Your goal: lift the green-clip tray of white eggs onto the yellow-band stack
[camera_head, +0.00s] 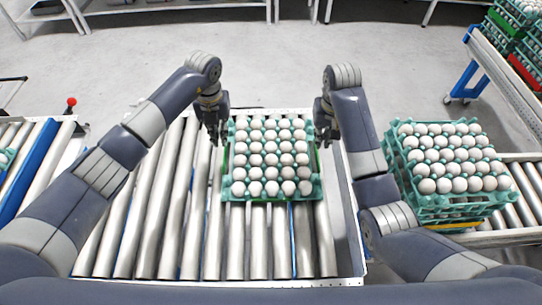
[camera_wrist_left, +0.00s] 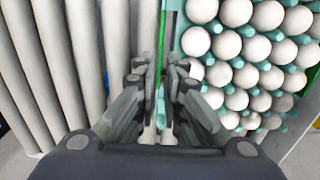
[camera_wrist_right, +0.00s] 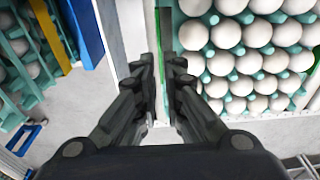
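The teal tray of white eggs (camera_head: 272,197) with green clips on its sides sits on the roller conveyor in front of me. My left gripper (camera_head: 216,138) is at the tray's left side near the far corner, and my right gripper (camera_head: 321,137) is at its right side. In the left wrist view the fingers (camera_wrist_left: 160,75) stand slightly apart over the tray edge with its green strip. In the right wrist view the fingers (camera_wrist_right: 163,72) are also slightly apart beside the tray edge. The yellow-band stack (camera_head: 440,208) of teal egg trays stands at the right.
The metal rollers (camera_head: 150,200) left of the tray are bare. The stack rests on another roller conveyor (camera_head: 525,190) at the right, with a gap of floor between. More egg stacks (camera_head: 520,40) stand at the far right. Metal tables line the back.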

